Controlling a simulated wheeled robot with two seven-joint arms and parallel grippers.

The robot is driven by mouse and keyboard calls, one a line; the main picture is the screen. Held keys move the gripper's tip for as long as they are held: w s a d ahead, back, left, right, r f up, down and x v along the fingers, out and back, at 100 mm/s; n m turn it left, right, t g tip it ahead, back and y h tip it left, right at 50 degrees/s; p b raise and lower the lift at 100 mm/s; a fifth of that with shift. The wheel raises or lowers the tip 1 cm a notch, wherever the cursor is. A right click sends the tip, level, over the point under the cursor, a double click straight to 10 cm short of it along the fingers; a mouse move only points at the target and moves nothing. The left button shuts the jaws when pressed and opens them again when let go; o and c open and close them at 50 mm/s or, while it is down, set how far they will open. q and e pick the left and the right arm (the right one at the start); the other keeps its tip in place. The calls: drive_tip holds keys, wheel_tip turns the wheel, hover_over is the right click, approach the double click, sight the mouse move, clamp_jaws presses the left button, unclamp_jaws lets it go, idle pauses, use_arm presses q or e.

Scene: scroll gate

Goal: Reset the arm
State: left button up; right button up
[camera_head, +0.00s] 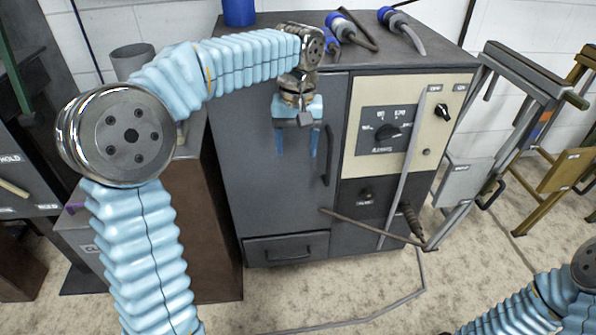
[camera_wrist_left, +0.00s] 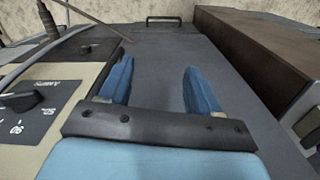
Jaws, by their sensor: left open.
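My left arm, in a light blue ribbed sleeve, comes up from the lower left of the head view and bends over to the right. My left gripper (camera_head: 297,142) hangs from it, fingers down, in front of the dark grey door of a cabinet (camera_head: 250,195). Its two blue fingers are apart and nothing shows between them. The left wrist view shows the same open fingers (camera_wrist_left: 160,85) over the grey door (camera_wrist_left: 160,50). Part of my right arm shows at the lower right of the head view; its gripper is out of view.
The cabinet has a door handle (camera_head: 328,155) and a beige control panel with a black knob (camera_head: 388,132). Blue-ended tools (camera_head: 341,24) lie on top. A grey folding frame (camera_head: 520,75) stands at right. A brown box (camera_head: 205,220) stands at left. A cable crosses the floor.

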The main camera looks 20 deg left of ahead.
use_arm(q)
wheel_tip(320, 180, down, 7)
drive_tip(key=b, duration=0.1)
drive_tip(key=shift+w+d+r+m, duration=0.2)
drive_tip(key=shift+w+m, duration=0.1)
drive_tip(key=shift+w, duration=0.1)
drive_tip(key=s+d+f+m+h, duration=0.1)
drive_tip(key=d+f, duration=0.2)
drive_tip(key=f, duration=0.8)
drive_tip(key=s+d+f+m+h, duration=0.1)
drive_tip(key=s+d+f+h, duration=0.1)
drive_tip(key=f, duration=1)
drive_tip(key=s+d+f+n+h, duration=0.1)
drive_tip(key=s+d+f, duration=0.1)
drive_tip(key=s+f, duration=0.75)
drive_tip(key=s+d+f+n, duration=0.1)
drive_tip(key=s+d+f, duration=0.1)
drive_tip(key=s+f, duration=0.75)
drive_tip(key=w+d+r, duration=0.1)
drive_tip(key=r+m, duration=0.1)
drive_tip(key=w+d+r+m, duration=0.1)
drive_tip(key=shift+w+d+r+t, duration=0.3)
drive_tip(key=shift+d+t, duration=0.05)
drive_tip(key=shift+t, duration=0.05)
